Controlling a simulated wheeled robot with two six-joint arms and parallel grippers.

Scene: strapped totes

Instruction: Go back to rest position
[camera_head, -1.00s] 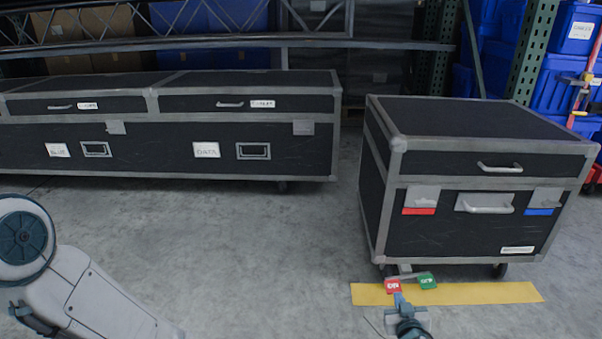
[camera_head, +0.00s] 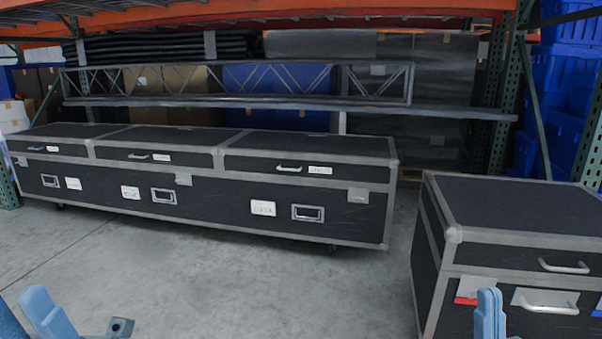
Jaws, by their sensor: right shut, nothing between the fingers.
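My right gripper (camera_head: 490,314) shows at the bottom edge, right of centre, as an upright blue-grey part in front of the right black case. It is shut and empty, and its lower part is cut off by the frame. Parts of my left arm, blue-grey with a small dark piece, show in the bottom left corner.
The black case (camera_head: 520,205) with grey edges stands close at the right, cut off by the frame. A long row of black cases (camera_head: 225,205) runs across the left and middle. Orange rack beams (camera_head: 190,14) cross the top. Grey floor (camera_head: 280,285) is free in front.

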